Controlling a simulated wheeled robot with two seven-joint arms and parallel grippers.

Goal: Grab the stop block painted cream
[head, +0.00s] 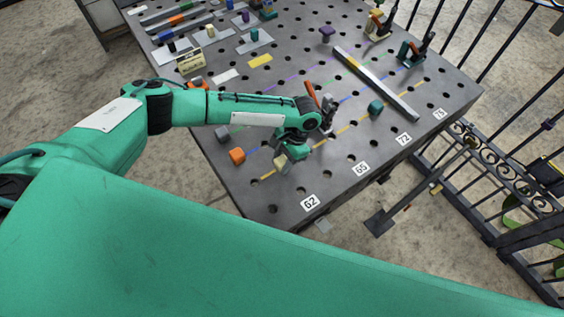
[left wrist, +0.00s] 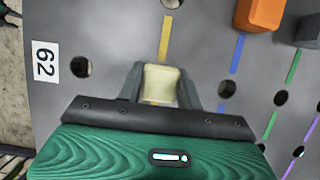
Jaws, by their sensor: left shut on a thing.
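The cream stop block (left wrist: 160,84) is between the two fingers of my left gripper (left wrist: 160,75) in the left wrist view. The gripper is shut on it, with a finger against each side. In the head view my left gripper (head: 287,159) points down near the front edge of the perforated steel table (head: 283,212). The cream block (head: 280,163) shows just below it, partly hidden by the gripper. Whether the block touches the table top is hard to tell. My right gripper is in neither view.
An orange block (head: 237,156) and a grey block (head: 222,133) stand left of the gripper. A teal block (head: 375,107) and a long metal bar (head: 378,84) lie to the right. A red-handled clamp (head: 325,103) stands close behind. Number label 62 (head: 310,202) marks the front edge.

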